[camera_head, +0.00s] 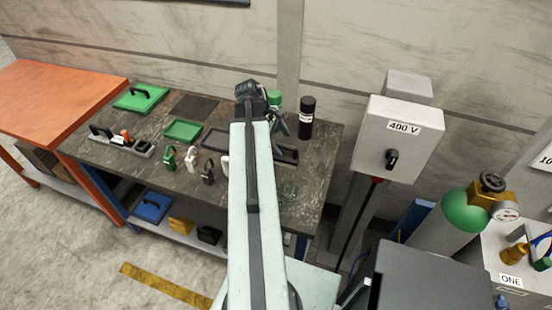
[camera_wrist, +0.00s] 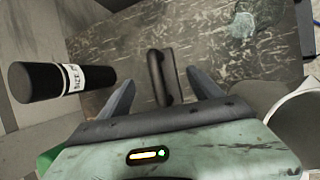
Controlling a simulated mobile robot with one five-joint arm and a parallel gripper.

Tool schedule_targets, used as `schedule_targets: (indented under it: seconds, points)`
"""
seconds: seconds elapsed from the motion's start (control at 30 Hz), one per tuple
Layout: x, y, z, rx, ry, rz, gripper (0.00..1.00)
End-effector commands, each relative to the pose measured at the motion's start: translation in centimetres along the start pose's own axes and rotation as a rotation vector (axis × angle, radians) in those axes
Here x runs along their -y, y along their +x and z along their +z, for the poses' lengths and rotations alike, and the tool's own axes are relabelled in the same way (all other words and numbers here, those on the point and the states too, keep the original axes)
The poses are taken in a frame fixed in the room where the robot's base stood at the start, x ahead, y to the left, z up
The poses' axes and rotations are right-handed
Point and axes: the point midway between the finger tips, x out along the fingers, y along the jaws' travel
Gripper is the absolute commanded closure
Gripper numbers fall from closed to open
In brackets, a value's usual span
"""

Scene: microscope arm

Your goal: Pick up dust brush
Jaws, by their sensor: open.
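My gripper (camera_wrist: 161,79) is open in the wrist view, its two grey fingers apart with nothing clamped. A short dark elongated object (camera_wrist: 163,76) shows between and just past the fingertips, over the dark marbled tabletop; it may be the dust brush, but I cannot tell for certain. I cannot tell whether the fingers touch it. In the head view my gripper (camera_head: 282,123) is at the back of the workbench, beside a black cylinder, and my arm hides part of the bench.
The black labelled cylinder (camera_head: 307,117) stands close by; it also shows at left in the wrist view (camera_wrist: 35,83). A dark tray (camera_head: 290,156), a green tray (camera_head: 183,130) and several clamp-like items (camera_head: 191,158) are on the bench. A 400 V box (camera_head: 400,140) is at right.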

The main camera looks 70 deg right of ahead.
Motion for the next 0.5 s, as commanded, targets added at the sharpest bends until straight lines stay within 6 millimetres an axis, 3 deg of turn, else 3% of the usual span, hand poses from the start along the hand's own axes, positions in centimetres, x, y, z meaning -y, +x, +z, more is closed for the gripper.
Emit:
schedule_targets:
  seconds: [0.23, 0.5]
  points:
    - [0.4, 2.1, -1.1, -0.004, -0.015, 0.006, 0.26]
    - [0.6, 3.0, -1.6, -0.005, -0.022, 0.010, 0.26]
